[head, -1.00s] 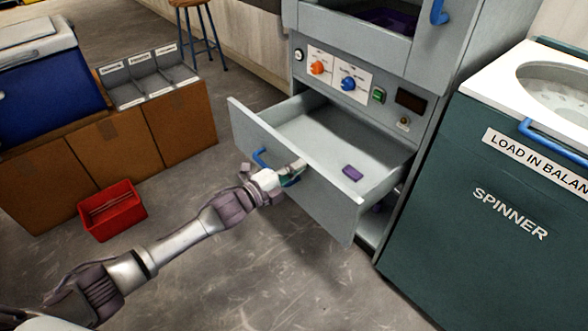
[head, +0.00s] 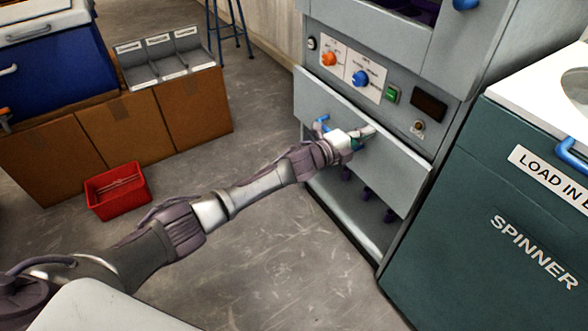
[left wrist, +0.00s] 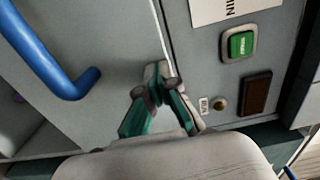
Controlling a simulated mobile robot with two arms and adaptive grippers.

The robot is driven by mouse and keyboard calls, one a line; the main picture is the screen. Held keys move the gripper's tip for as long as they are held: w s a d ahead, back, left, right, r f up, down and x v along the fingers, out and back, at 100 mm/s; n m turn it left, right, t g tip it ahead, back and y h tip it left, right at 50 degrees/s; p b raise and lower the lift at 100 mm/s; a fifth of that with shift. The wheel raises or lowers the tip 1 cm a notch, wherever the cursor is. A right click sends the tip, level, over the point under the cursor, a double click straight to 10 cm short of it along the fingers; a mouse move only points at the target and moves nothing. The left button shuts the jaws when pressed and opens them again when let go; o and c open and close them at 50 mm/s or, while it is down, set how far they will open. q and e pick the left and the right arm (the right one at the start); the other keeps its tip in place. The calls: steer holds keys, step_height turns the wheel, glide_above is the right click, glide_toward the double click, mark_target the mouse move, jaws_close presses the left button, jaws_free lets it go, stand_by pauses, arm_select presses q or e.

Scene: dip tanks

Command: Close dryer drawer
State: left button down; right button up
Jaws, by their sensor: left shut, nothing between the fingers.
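The dryer drawer's grey front (head: 395,165) is pushed in against the dryer (head: 400,60) in the head view, and its inside is hidden. I cannot tell whether it sits fully flush. Its blue handle (head: 322,124) is partly behind my left gripper (head: 364,136), which is shut and empty with its tips at the drawer front. In the left wrist view the shut fingertips (left wrist: 155,82) are against or very near the drawer front (left wrist: 110,45), close to its edge seam. The blue handle (left wrist: 50,58) is to their left, apart from them. My right gripper is not in view.
The control panel with the green button (head: 392,95) is above the drawer. An open lower bay (head: 350,215) with dark purple shapes is below it. The green spinner (head: 480,235) stands close on the right. A red bin (head: 118,190) and brown boxes (head: 130,130) are left. The floor between is clear.

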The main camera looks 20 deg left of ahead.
arm_select(q)
steer(key=shift+w+d+r, duration=0.3)
steer(key=shift+w+d, duration=0.15)
steer(key=shift+w, duration=0.3)
